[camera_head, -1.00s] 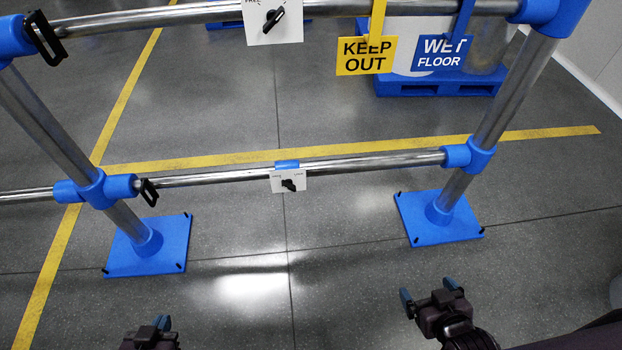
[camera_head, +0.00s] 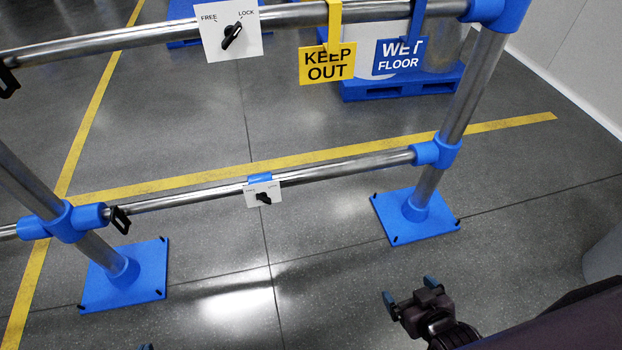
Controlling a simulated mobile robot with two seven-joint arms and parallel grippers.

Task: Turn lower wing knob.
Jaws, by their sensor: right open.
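The lower wing knob (camera_head: 263,198) is a small black knob on a white plate (camera_head: 275,190) clipped to the lower rail (camera_head: 330,171). Its label text is too small to read. The upper black knob (camera_head: 232,35) sits on a larger white plate marked FREE and LOCK on the upper rail; its upper tip points toward LOCK. My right gripper (camera_head: 409,288) is open and empty at lower right, to the right of the lower knob and apart from it. Only a small tip of my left gripper (camera_head: 146,347) shows at the bottom edge; its jaws are hidden.
A yellow KEEP OUT sign (camera_head: 326,65) and a blue WET FLOOR sign (camera_head: 398,55) hang from the upper rail. Blue foot plates (camera_head: 390,222) and (camera_head: 140,285) hold the posts. The floor between the feet is clear.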

